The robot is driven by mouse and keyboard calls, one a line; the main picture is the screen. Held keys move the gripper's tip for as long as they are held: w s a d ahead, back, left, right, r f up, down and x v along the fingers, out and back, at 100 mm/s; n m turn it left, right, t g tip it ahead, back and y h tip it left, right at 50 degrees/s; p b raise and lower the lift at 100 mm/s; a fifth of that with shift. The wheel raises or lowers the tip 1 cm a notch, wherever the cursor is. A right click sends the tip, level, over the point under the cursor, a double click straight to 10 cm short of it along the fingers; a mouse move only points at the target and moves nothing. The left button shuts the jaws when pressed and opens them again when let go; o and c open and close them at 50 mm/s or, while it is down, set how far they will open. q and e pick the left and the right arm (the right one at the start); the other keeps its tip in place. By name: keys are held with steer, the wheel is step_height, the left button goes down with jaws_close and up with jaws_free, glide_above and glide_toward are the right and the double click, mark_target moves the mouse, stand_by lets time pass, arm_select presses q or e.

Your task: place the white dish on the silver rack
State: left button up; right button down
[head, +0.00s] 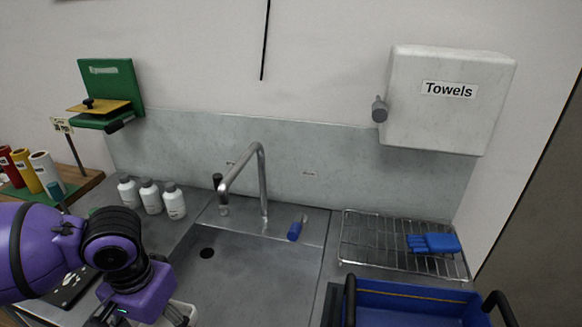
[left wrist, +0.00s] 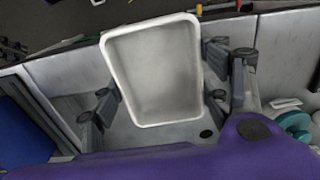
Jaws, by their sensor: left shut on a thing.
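The white dish (left wrist: 155,70) is a shallow rectangular tray with a raised rim. In the left wrist view it sits between the dark fingers of my left gripper (left wrist: 162,95), which is shut on it. In the head view my left gripper (head: 140,314) is at the bottom left, and only a small pale part of the dish (head: 188,308) shows beside it. The silver rack (head: 370,238) is a wire grid on the counter right of the sink, well apart from the dish. A blue brush-like item (head: 435,243) lies on its right part. My right gripper is not in view.
The sink (head: 245,275) with a tall faucet (head: 262,180) lies between the dish and the rack. Several white bottles (head: 150,196) stand left of it. A blue crate with dark handles (head: 410,305) is in front of the rack. The rack's left part is free.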

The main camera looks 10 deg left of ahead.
mark_target(182, 307)
arm_select(q)
steer(key=shift+s+a+n, duration=0.2)
steer(key=shift+a+n, duration=0.1)
steer(key=shift+a, duration=0.25)
steer(key=shift+n, duration=0.7)
steer(key=w+d, duration=0.1)
steer(key=w+d+r, duration=0.2)
steer(key=w+d, duration=0.1)
steer(key=shift+d, duration=0.1)
steer(key=w+d+r, duration=0.3)
steer(key=w+d, duration=0.1)
steer(key=d, duration=0.3)
steer(key=shift+w+d+r+m, duration=0.15)
steer(key=shift+r+m, duration=0.25)
